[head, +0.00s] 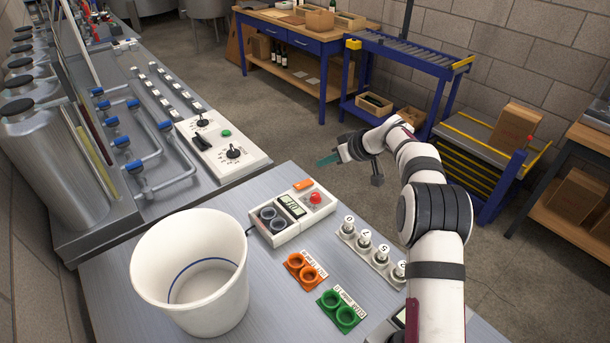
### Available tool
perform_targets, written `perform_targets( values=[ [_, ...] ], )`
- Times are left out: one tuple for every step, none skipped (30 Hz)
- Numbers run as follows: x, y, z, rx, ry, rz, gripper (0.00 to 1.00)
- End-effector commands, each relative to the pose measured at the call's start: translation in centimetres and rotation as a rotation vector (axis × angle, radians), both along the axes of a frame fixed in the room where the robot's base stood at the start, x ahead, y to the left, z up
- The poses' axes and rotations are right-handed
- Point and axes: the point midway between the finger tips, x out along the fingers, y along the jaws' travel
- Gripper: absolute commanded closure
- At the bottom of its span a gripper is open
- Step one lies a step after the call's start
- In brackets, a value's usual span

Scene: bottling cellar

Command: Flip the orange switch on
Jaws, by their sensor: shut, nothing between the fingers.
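The orange switch (304,184) is a small flat rocker on the back edge of a white instrument box (278,238). The box has a small display, a red knob and two dark round wells. Whether the rocker is tipped on or off is too small to tell. My gripper (326,161) is beyond the box, behind and slightly right of the switch in the picture. Its teal fingers point left, are shut and empty, and appear apart from the switch. Nothing hides the switch.
A white bucket (188,263) stands left of the box. In front are an orange two-ring holder (302,270), a green one (342,312) and a row of numbered silver pieces (366,246). A white control panel (221,142) lies at the back left.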

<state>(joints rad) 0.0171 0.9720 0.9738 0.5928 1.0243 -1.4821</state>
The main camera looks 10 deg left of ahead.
Motion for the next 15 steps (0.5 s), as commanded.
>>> perform_targets(
  values=[
    [0.0,0.0,0.0,0.000,-0.001,0.001,1.00],
    [0.0,0.0,0.0,0.000,-0.001,0.001,1.00],
    [0.0,0.0,0.0,0.000,-0.001,0.001,1.00],
    [0.0,0.0,0.0,0.000,0.000,0.000,1.00],
    [0.0,0.0,0.0,0.000,0.000,0.000,1.00],
    [0.0,0.0,0.0,-0.001,0.001,0.000,1.00],
    [0.0,0.0,0.0,0.000,0.001,-0.001,1.00],
    [0.0,0.1,-0.1,0.000,0.001,-0.001,1.00],
    [0.1,0.2,-0.3,0.000,0.002,0.000,1.00],
    [0.2,0.4,-0.5,0.000,0.003,0.000,1.00],
    [0.4,0.6,-0.7,0.000,0.002,0.000,1.00],
    [0.7,1.0,-1.3,-0.001,0.004,0.001,1.00],
    [0.9,1.4,-1.7,0.000,0.003,0.001,1.00],
    [1.1,1.8,-2.2,0.000,0.004,0.002,1.00],
    [1.5,2.3,-2.8,0.000,0.003,0.001,1.00]
  ],
)
